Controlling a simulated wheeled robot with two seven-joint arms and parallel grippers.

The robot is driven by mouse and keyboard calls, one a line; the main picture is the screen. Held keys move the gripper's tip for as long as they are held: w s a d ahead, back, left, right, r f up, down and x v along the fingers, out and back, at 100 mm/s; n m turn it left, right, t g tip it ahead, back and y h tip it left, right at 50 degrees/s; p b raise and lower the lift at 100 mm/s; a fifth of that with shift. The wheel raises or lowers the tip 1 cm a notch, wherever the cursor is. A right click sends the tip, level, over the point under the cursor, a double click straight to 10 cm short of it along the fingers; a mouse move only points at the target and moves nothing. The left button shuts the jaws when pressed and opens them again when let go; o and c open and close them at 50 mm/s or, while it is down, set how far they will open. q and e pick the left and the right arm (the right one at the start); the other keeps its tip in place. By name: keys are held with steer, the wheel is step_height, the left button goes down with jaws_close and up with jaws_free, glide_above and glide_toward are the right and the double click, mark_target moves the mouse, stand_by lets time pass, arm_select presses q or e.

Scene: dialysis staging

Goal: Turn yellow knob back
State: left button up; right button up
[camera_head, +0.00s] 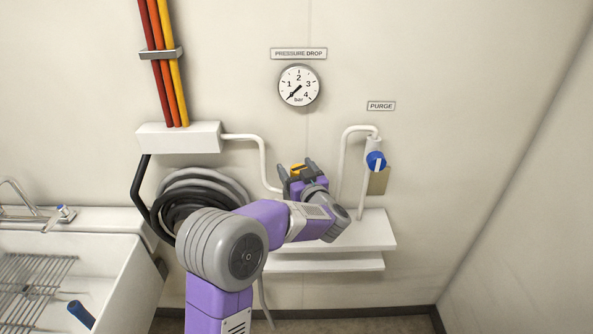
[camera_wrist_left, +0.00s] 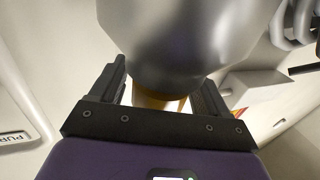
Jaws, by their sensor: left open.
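The yellow knob (camera_head: 297,167) shows as a small yellow patch at my left gripper (camera_head: 298,170) in the head view, mostly hidden by the gripper. In the left wrist view my left gripper (camera_wrist_left: 163,85) has its black fingers apart. A large rounded grey metallic body (camera_wrist_left: 180,40) fills the space in front of and between them. A yellowish edge (camera_wrist_left: 165,103) shows below that body, between the fingers. I cannot tell whether the fingers touch anything. My right gripper is not in view.
A round pressure gauge (camera_head: 299,87) hangs above, its needle pointing lower left. A blue knob (camera_head: 376,161) sits on white piping under the PURGE label (camera_head: 381,106). A white shelf (camera_head: 370,232) juts out below. A black hose coil (camera_head: 190,205) and a sink (camera_head: 110,255) are at left.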

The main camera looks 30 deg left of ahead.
arm_select(q)
steer(key=c, duration=0.9)
steer(key=shift+c, duration=0.2)
steer(key=shift+m+t+h, duration=0.3)
steer(key=shift+t, duration=0.1)
steer(key=shift+m+t+h, duration=0.5)
steer(key=shift+t, duration=0.1)
steer(key=shift+w+d+f+m+t+h+b, duration=0.15)
steer(key=shift+m+t+h+b, duration=0.35)
steer(key=shift+m+t+h, duration=0.3)
steer(key=shift+w+d+m+t+h+b, duration=0.1)
steer(key=shift+m+t+h+b, duration=0.4)
steer(key=shift+m+h+b, duration=0.4)
steer(key=shift+w+d+m+t+h+b, duration=0.1)
steer(key=shift+m+t+h+b, duration=0.45)
steer(key=shift+h, duration=0.65)
